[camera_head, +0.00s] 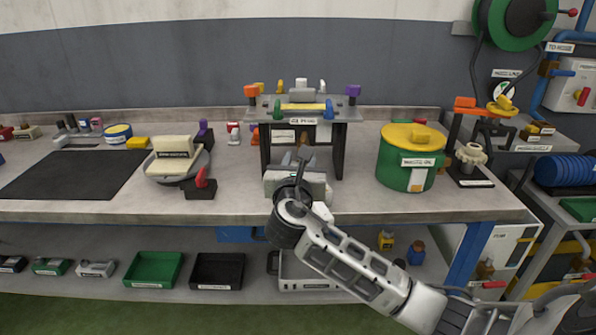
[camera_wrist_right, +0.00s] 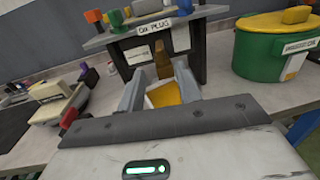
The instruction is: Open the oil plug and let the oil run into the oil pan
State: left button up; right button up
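A dark stand (camera_head: 344,150) holds a grey top plate; the wrist view reads its label (camera_wrist_right: 162,27) as the oil plug. No oil pan is clearly recognizable. My left gripper is not in view.
A green pot with a yellow lid (camera_head: 410,160), labelled waste oil, stands right of the stand. A round grey dish with a pale block (camera_head: 174,160) and a black mat (camera_head: 70,174) lie left. Bins sit on the lower shelf. The bench front right of my gripper is clear.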

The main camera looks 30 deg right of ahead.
jog(key=v, duration=0.3)
jog(key=shift+s+a, duration=0.25)
jog(key=shift+s, duration=0.05)
jog(key=s+a+f+m+g+y, duration=0.1)
jog(key=s+a+f+m+y, duration=0.2)
jog(key=f, duration=0.4)
jog(key=s+a+f+m+g+y, duration=0.1)
jog(key=s+a+f+m+y, duration=0.25)
jog(key=f, duration=0.35)
jog(key=s+a+f+m+g+y, duration=0.1)
jog(key=s+a+f+m+y, duration=0.25)
jog(key=f, duration=0.35)
jog(key=s+a+f+m+y, duration=0.2)
jog(key=s+a+f+m, duration=0.1)
jog(key=s+m, duration=0.3)
jog(key=s+a+f+m+g+y, duration=0.1)
jog(key=s+a+f+m, duration=0.2)
jog(key=s+m, duration=0.4)
jog(key=f+m, duration=0.1)
jog(key=m, duration=0.1)
jog(key=shift+s+f+m+y, duration=0.15)
jog(key=shift+f+m+y, duration=0.1)
jog(key=shift+m+y, duration=0.15)
